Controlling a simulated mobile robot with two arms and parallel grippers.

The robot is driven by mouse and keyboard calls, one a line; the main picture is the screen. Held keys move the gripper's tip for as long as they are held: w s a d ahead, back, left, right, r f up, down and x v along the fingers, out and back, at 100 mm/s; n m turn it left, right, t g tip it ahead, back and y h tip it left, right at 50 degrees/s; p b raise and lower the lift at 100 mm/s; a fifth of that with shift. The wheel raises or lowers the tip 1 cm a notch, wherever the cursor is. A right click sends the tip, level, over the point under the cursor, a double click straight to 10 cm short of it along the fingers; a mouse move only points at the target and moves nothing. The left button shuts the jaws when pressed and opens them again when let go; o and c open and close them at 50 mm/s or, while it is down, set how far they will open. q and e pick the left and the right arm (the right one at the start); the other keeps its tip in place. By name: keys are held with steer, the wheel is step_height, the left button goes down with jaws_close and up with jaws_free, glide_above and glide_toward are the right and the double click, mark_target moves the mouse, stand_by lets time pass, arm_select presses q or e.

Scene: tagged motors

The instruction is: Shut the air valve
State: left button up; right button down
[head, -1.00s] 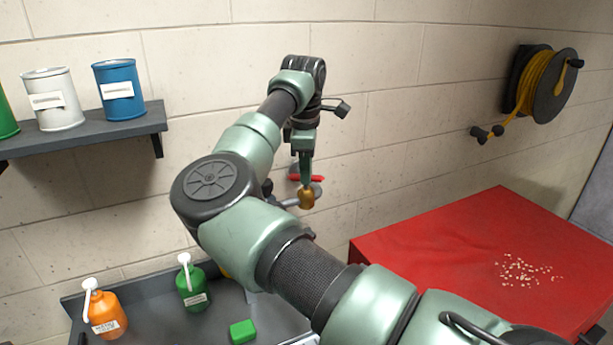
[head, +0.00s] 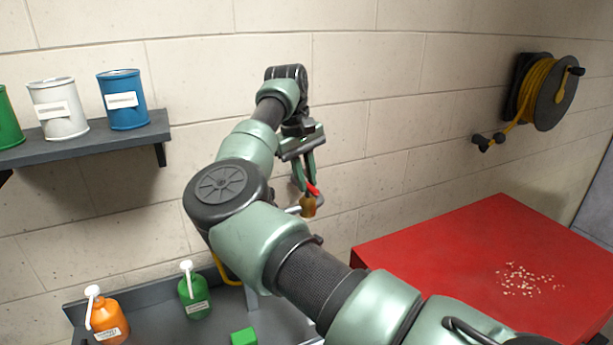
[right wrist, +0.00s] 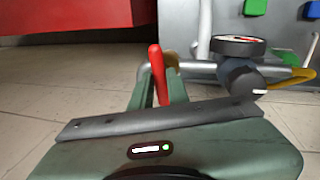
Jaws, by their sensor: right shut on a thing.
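The air valve has a red lever (head: 313,190) above a brass body (head: 308,207) on a grey pipe in front of the wall. The red lever (right wrist: 158,72) stands upright in the right wrist view, between the green fingers; the brass body (right wrist: 173,68) is partly hidden behind it. My right gripper (head: 305,186) reaches down to the valve and is shut on the red lever. My left gripper is not in view.
A round gauge (right wrist: 238,46) and a yellow hose (right wrist: 292,79) sit beside the valve. A red cabinet (head: 450,250) stands at right. Below is a grey bench (head: 155,335) with orange (head: 107,322) and green (head: 194,294) bottles. A shelf (head: 95,140) holds cans.

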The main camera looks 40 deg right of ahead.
steer(key=shift+w+m, duration=0.1)
steer(key=shift+m, duration=0.7)
steer(key=c, duration=1.4)
jaws_free()
steer(key=shift+o, duration=0.2)
steer(key=shift+r, duration=0.5)
step_height(320, 180, up, 7)
steer(key=a+b, duration=0.1)
steer(key=shift+w+a+f, duration=0.15)
steer(key=shift+w+a, duration=0.05)
steer(key=shift+w, duration=0.05)
